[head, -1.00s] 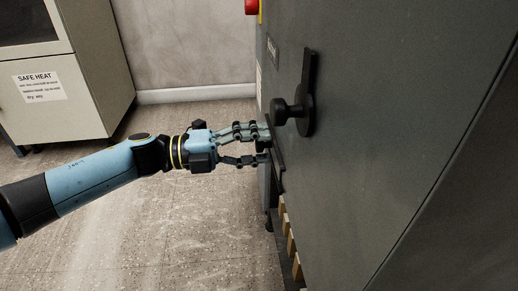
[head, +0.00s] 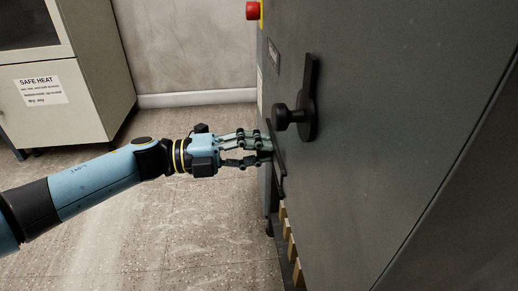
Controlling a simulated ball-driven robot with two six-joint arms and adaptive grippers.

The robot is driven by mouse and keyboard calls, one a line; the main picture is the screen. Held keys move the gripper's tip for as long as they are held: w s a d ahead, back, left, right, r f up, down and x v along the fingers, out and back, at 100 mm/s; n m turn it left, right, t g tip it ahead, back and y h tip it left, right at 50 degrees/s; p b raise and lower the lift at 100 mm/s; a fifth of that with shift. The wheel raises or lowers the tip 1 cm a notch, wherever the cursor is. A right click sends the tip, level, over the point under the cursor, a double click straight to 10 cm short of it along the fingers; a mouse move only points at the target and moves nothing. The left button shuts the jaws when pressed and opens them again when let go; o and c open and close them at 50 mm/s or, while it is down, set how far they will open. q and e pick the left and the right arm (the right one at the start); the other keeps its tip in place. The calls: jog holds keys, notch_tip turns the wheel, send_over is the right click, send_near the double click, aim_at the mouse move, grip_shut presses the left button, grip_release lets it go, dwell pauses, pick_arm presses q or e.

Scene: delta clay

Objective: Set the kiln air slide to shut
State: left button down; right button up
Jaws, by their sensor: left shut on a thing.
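The kiln (head: 400,130) is a large dark grey cabinet filling the right side of the head view. A black round knob on a dark upright plate (head: 307,100) is on its face. Below and left of the knob, a dark narrow slide piece (head: 277,172) runs along the kiln's face near its left edge. My left gripper (head: 266,151) comes in from the left and is shut at this piece, just under the knob. Its fingertips partly hide what they grip, and the slide's setting cannot be read. My right gripper is not in view.
A red button (head: 253,10) on a yellow base is at the kiln's top left edge. Several wooden blocks (head: 289,238) show low on the kiln. A pale cabinet (head: 75,90) with a SAFE HEAT sign stands at left. The floor (head: 150,235) between is clear.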

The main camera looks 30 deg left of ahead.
aim_at(272, 135)
pick_arm(q)
jog(key=shift+w, duration=0.1)
jog(key=w+a, duration=0.1)
jog(key=w+a+b, duration=0.1)
jog(key=w, duration=0.1)
jog(key=shift+w+a, duration=0.25)
jog(key=shift+a, duration=0.05)
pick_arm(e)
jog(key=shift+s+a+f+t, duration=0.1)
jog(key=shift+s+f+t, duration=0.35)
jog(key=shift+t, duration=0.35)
pick_arm(q)
jog(key=c, duration=1.1)
grip_release()
jog(key=shift+w, duration=0.1)
jog(key=shift+o, duration=0.2)
jog(key=shift+d, duration=0.1)
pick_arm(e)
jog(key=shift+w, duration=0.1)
pick_arm(q)
jog(key=v, duration=1.2)
